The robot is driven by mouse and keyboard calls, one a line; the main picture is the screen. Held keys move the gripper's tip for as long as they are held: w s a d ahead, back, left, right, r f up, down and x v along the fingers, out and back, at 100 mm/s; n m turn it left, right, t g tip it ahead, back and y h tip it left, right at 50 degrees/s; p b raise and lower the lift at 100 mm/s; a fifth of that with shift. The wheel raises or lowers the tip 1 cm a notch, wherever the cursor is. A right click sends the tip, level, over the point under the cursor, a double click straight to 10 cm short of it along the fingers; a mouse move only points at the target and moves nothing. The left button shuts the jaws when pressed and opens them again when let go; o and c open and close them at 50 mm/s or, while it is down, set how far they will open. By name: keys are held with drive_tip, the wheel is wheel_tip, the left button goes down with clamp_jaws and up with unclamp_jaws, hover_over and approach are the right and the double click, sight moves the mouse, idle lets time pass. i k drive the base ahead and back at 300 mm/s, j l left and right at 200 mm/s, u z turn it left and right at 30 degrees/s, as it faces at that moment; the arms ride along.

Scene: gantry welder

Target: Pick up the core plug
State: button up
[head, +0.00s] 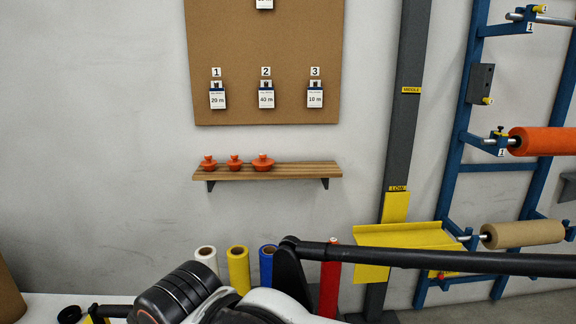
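Three orange plugs stand in a row on the left half of a wooden wall shelf (300,170). The left plug (208,163) and the middle plug (235,162) are narrow. The right plug (263,163) is the widest. Each has a knob on top, and all look upright and uncovered. The task does not say which one is the core plug. My gripper is not in view. Dark and white parts that look like my arm cross the bottom of the head view, below the shelf.
A cork board (264,60) with numbered tags hangs above the shelf. White (205,257), yellow (238,270), blue (267,264) and red (330,280) rolls stand below. Right are a grey post (405,110), yellow tray (405,235) and blue rack (475,75) with orange (545,141) and tan (523,235) rolls.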

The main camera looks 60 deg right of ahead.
sight(263, 164)
drive_tip(key=l+z, duration=0.45)
drive_tip(key=i+l+z, duration=0.15)
drive_tip(key=l+z, duration=0.25)
drive_tip(key=i+l+z, duration=0.15)
drive_tip(key=l+z, duration=0.15)
drive_tip(key=z, duration=0.15)
